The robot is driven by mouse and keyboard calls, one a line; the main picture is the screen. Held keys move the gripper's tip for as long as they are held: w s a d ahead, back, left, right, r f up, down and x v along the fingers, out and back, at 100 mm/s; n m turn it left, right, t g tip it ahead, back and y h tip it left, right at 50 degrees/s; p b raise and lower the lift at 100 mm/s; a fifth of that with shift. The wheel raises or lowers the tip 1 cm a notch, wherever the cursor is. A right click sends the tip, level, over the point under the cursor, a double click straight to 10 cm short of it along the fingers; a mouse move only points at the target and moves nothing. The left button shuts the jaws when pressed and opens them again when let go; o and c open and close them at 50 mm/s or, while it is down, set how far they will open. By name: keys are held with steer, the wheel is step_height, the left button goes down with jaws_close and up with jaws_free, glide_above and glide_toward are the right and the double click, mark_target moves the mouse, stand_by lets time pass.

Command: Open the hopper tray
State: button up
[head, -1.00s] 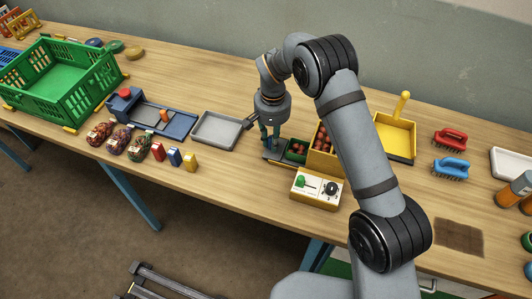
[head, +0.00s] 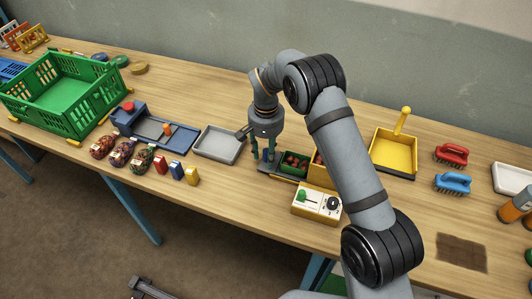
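The hopper is a yellow box (head: 317,172), partly hidden behind my arm. A small green tray (head: 293,163) holding red balls projects from its left side. A dark flat strip (head: 276,172) lies just left of and in front of the tray. My gripper (head: 263,157) points down at the left end of the tray. Its two teal fingers show with a gap between them. Whether they hold a tray handle is too small to see.
A white-and-yellow control box (head: 316,202) with a green knob stands in front of the hopper. A grey tray (head: 220,144) lies close to the left of my gripper. A yellow scoop tray (head: 394,152) stands behind to the right.

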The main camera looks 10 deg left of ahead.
step_height(320, 180, up, 12)
stand_by(0.6)
step_height(320, 180, down, 12)
steer(key=shift+r, duration=0.2)
steer(key=shift+f, duration=0.25)
steer(key=shift+s+d, duration=0.1)
steer(key=shift+d, duration=0.5)
steer(key=shift+a+r, duration=0.1)
steer(key=shift+r, duration=0.05)
